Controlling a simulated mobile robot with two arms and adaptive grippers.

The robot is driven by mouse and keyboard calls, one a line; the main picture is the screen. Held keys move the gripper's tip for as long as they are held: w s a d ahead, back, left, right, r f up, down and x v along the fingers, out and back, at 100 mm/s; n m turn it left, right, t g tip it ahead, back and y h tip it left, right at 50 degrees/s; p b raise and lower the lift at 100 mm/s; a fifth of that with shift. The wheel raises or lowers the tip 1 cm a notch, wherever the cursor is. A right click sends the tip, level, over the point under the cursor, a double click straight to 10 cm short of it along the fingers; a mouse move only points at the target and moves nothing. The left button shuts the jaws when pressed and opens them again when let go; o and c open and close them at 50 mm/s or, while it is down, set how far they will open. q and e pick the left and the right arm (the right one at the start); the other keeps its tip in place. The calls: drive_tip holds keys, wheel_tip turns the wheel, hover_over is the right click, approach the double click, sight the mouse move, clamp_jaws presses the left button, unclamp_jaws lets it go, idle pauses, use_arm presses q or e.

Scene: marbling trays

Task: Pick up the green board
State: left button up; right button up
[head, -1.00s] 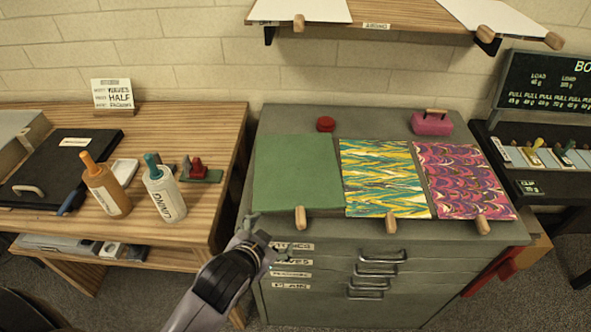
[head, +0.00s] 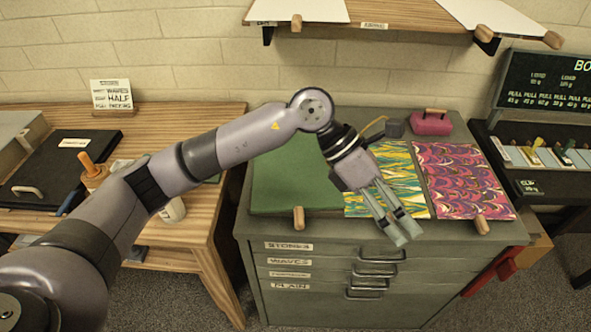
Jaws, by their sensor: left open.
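The green board (head: 285,185) lies flat on top of the grey drawer cabinet, at the left of a row of three boards. Its wooden knob (head: 299,218) sticks out over the front edge. My left forearm crosses above the board and hides part of its back. My left gripper (head: 405,236) is open and empty, pointing down toward the cabinet's front edge, right of the green board. It is in front of the yellow and teal patterned board (head: 393,165) and covers part of it. My right gripper is not in view.
A pink and purple patterned board (head: 465,180) lies at the right, with a magenta handled block (head: 431,123) behind it. The cabinet (head: 330,240) has several drawer handles. Bottles on the left wooden table are partly hidden by my arm. A shelf (head: 400,12) overhangs the back.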

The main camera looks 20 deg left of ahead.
use_arm(q)
drive_tip(key=w+a+f+t+y, duration=0.2)
drive_tip(key=w+a+y, duration=0.4)
drive_tip(key=a, duration=0.5)
drive_tip(key=y+p, duration=0.4)
hover_over(299, 215)
drive_tip(key=shift+n, duration=0.3)
wheel_tip(299, 215, down, 9)
drive_tip(key=shift+w+r, duration=0.1)
drive_tip(key=shift+w, duration=0.05)
drive_tip(key=shift+f, duration=0.6)
drive_tip(key=shift+f+p, duration=0.3)
drive_tip(key=shift+p, duration=0.15)
drive_tip(key=f+p, duration=0.2)
drive_tip(key=f, duration=0.1)
drive_tip(key=shift+s+f, duration=0.2)
drive_tip(key=shift+f, duration=0.65)
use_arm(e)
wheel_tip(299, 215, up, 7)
use_arm(q)
drive_tip(key=shift+c, duration=0.5)
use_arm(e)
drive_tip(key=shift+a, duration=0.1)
